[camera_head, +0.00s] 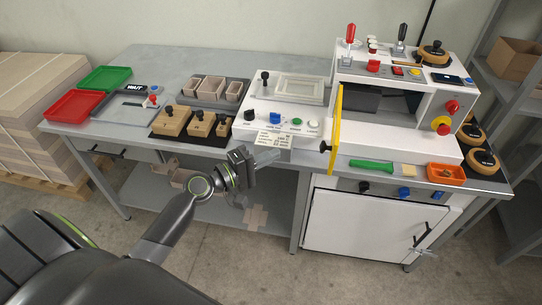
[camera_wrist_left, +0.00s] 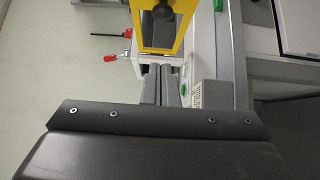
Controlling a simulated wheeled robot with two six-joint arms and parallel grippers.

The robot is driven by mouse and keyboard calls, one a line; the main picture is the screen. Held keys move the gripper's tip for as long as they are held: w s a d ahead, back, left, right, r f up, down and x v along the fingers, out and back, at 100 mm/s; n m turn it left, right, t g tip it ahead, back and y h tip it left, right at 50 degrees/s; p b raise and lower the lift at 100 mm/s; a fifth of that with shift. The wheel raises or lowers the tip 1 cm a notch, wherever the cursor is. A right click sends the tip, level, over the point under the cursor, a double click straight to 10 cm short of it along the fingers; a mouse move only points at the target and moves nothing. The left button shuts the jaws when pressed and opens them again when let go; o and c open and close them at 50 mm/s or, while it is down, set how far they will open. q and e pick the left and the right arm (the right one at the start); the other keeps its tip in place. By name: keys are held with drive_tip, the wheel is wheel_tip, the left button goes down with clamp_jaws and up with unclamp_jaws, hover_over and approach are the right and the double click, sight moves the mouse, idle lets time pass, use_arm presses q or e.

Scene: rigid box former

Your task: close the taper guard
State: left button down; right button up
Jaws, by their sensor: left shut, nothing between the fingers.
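The taper guard (camera_head: 335,130) is a yellow-edged panel on the white machine at the right, standing swung out toward the front, so the machine's dark opening (camera_head: 375,98) shows. Its black knob (camera_head: 325,147) points left in the head view. My left gripper (camera_head: 268,156) is shut and empty, in front of the bench and left of the knob, apart from it. In the left wrist view the shut fingers (camera_wrist_left: 162,85) point toward the yellow guard (camera_wrist_left: 137,35), with its black knob (camera_wrist_left: 163,13) at the top. My right gripper is not in view.
A white control panel (camera_head: 260,126) with knobs stands behind my left gripper. A green-handled tool (camera_head: 371,166) and an orange bin (camera_head: 446,174) lie along the bench front, right of the guard. Wooden blocks (camera_head: 171,120) and red (camera_head: 75,105) and green trays (camera_head: 105,77) stand left.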

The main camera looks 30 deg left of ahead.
use_arm(q)
drive_tip(key=w+d+p, duration=0.3)
drive_tip(key=w+d, duration=0.3)
drive_tip(key=d, duration=0.1)
drive_tip(key=shift+w+d, duration=0.25)
drive_tip(key=shift+w, duration=0.15)
drive_tip(key=shift+d, duration=0.1)
